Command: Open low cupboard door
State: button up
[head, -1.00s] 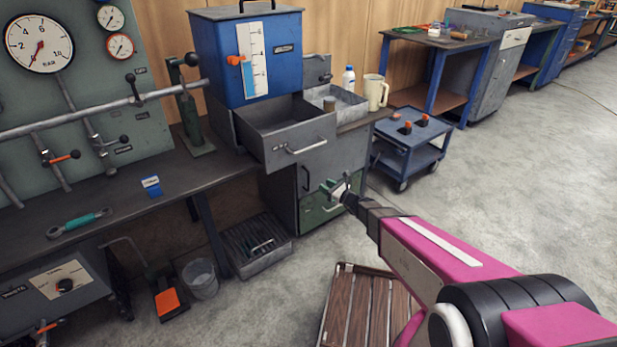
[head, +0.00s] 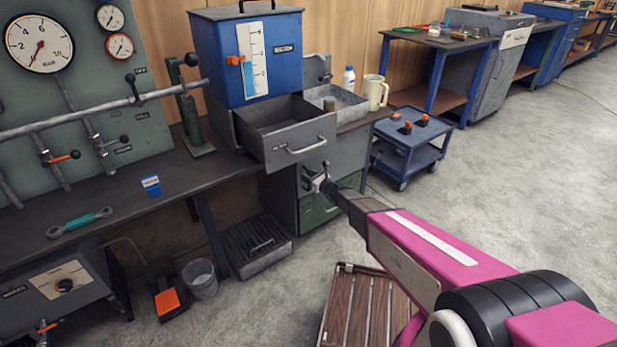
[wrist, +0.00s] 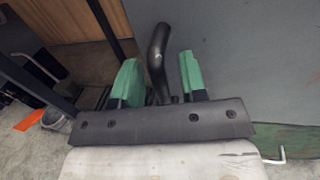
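The low cupboard door (head: 346,152) is a grey panel under the pulled-out drawer (head: 290,148); it looks shut. In the wrist view its grey face (wrist: 258,60) fills the right side. A black bar handle (wrist: 157,52) stands upright between the two green fingertips of my gripper (wrist: 160,82). Gaps show on both sides of the bar, so the fingers are open around it and apart from it. In the head view my gripper (head: 315,178) is in front of the door's left part and hides the handle.
A green drawer (head: 318,212) with a handle is below the door. A slatted wooden platform (head: 365,305) lies on the floor in front. A grey ribbed tray (head: 255,245) and a bucket (head: 200,278) are at left. A blue trolley (head: 412,145) stands at right.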

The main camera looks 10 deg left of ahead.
grip_shut()
